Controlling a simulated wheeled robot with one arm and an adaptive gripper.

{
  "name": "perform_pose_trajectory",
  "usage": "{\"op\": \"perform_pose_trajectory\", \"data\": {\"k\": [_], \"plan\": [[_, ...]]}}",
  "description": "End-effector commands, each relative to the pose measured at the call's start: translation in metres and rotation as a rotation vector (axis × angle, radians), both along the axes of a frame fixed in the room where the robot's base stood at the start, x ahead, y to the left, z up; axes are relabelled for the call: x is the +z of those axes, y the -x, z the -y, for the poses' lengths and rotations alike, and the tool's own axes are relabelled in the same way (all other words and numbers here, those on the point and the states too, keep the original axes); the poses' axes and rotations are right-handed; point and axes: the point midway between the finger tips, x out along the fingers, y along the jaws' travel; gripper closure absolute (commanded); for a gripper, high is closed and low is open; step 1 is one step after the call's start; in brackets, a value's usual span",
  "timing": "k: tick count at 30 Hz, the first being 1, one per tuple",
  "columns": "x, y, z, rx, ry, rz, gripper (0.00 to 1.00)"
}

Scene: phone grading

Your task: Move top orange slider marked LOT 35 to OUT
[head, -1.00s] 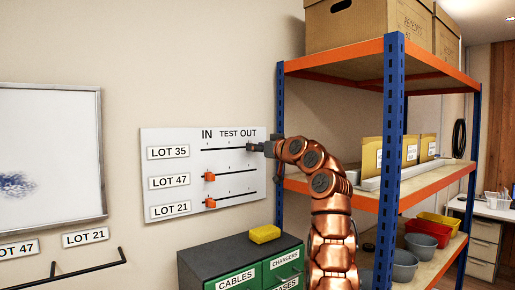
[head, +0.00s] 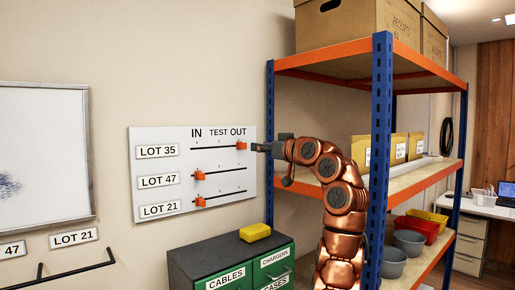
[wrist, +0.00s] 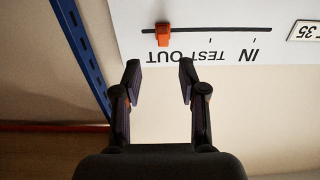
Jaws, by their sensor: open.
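The white slider board (head: 140,200) hangs on the wall with the column labels IN, TEST and OUT. The top orange slider (head: 242,146), in the row marked LOT 35 (head: 157,152), sits at the right end of its track under OUT. In the wrist view, upside down, this slider (wrist: 163,35) is on the track by OUT. My gripper (head: 258,147) is just right of the slider. In the wrist view, my gripper (wrist: 158,72) is open and empty, its fingertips apart from the slider.
The LOT 47 slider (head: 199,176) and LOT 21 slider (head: 200,202) are near the IN end. The shelf's blue post (head: 270,150) stands close to the board's right edge. A drawer cabinet (head: 190,258) with a yellow sponge (head: 255,232) is below.

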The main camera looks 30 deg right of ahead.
Motion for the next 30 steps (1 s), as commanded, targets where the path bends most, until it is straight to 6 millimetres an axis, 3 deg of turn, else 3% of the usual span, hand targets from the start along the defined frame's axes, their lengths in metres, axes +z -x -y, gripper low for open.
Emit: {"op": "perform_pose_trajectory", "data": {"k": [18, 30], "plan": [[0.0, 0.034, 0.003, 0.001, 0.0, -0.001, 0.58], [-0.001, 0.04, 0.004, 0.001, 0.0, -0.003, 0.58]]}}
